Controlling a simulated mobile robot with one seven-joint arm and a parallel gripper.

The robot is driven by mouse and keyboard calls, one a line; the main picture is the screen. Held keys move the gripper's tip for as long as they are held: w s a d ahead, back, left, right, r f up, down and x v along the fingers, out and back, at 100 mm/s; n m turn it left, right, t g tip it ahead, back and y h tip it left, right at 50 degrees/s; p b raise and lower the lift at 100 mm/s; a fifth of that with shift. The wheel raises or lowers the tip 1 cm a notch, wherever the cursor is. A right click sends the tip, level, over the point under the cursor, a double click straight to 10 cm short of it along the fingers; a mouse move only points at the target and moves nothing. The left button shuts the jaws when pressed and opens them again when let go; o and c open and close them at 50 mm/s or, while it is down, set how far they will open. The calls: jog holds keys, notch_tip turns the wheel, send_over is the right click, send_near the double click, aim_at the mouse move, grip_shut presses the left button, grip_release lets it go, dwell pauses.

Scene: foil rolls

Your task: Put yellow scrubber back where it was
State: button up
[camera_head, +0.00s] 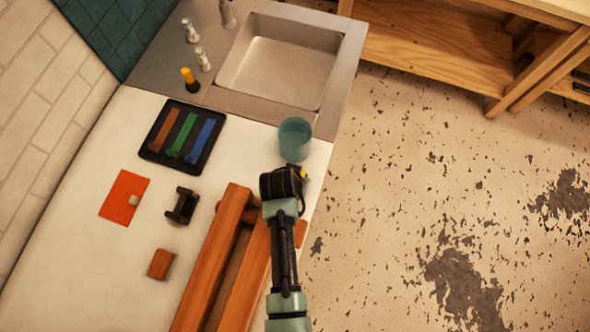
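My gripper (300,176) is at the right edge of the white counter, just below a teal cup (295,139). A small patch of yellow (303,171) shows at the gripper's tip. It may be part of the yellow scrubber, but it is mostly hidden. The fingers are hidden behind the dark wrist, so I cannot tell whether they are open or shut on it. A separate upright piece with a yellow-orange top and dark base (189,79) stands on the grey sink surround (150,77), left of the sink.
A sink (280,70) is at the back. A black tray (148,150) holds brown, green and blue bars. An orange card (124,196), dark spool (182,205) and brown block (161,264) lie left of a long wooden trough (212,262). The white counter's left front is clear.

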jog(key=shift+s+f, duration=0.1)
jog(key=shift+f, duration=0.2)
jog(key=shift+f, duration=0.15)
jog(key=o, duration=1.2)
